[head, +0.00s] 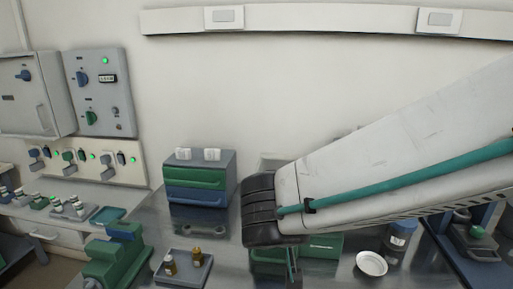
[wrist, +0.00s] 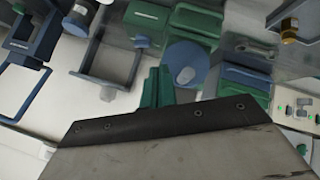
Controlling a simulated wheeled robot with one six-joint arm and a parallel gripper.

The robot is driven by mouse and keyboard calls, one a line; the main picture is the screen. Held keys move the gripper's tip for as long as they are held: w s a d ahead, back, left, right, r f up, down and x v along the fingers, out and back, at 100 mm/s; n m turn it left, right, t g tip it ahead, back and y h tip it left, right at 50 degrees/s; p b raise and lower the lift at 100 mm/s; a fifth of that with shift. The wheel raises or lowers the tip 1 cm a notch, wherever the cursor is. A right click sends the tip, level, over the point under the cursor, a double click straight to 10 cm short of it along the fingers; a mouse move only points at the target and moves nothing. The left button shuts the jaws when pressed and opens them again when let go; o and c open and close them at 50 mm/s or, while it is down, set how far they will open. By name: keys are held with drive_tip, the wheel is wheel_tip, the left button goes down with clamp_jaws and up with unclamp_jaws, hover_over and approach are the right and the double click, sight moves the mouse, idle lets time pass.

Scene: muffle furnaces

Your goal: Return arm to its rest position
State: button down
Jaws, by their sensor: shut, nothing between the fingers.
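My arm reaches in from the right in the head view, a pale link with a teal cable, sloping down to a dark ribbed joint over the bench. The gripper itself is mostly hidden behind this joint in that view. In the wrist view my gripper (wrist: 157,88) shows as two green fingers close together beyond a dark-edged plate. It is shut and holds nothing that I can see.
A grey tray (head: 183,283) with two brown bottles, a green device (head: 118,256), a drawer box (head: 199,178), a white dish (head: 371,264) and a blue-grey jar (head: 400,240) stand on the bench. A grey furnace (head: 35,97) and control panel (head: 100,95) are at left.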

drive_tip(key=s+d+r+m+g+y, duration=0.1)
drive_tip(key=s+d+g, duration=0.2)
drive_tip(key=s+d, duration=0.5)
drive_tip(key=s+d+r+m+g+y, duration=0.1)
drive_tip(key=s+d+r+g+y, duration=0.1)
drive_tip(key=s+d, duration=0.6)
drive_tip(key=d+g, duration=0.1)
drive_tip(key=d, duration=0.1)
drive_tip(key=shift+d+m+g+y, duration=0.3)
drive_tip(key=shift+d+g, duration=0.05)
drive_tip(key=shift+g, duration=0.05)
idle(0.6)
